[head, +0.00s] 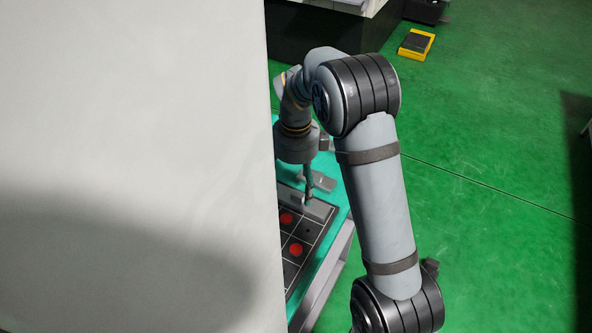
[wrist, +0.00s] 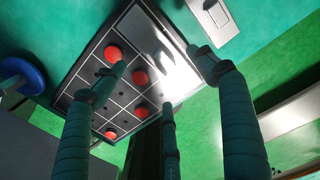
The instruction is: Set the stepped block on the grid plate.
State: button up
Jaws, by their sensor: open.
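The dark grid plate (wrist: 97,86) with white lines and several red round pieces lies on the teal table. Its right part also shows in the head view (head: 312,230). A shiny grey metal block (wrist: 172,66), seemingly the stepped block, rests at one edge of the plate; its steps are blurred by glare. The same block appears grey in the head view (head: 319,209). My gripper (wrist: 158,60) is open, its fingers spread around this block and close to it. In the head view my gripper (head: 309,197) points down at the plate's edge. Contact cannot be told.
Another pale grey block (wrist: 214,18) with a square outline lies on the teal table beyond the plate. A blue round object (wrist: 24,74) stands at the left. A large white panel (head: 130,150) hides much of the head view. Green floor lies right of the table.

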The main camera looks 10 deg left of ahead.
notch_tip(320, 180, up, 6)
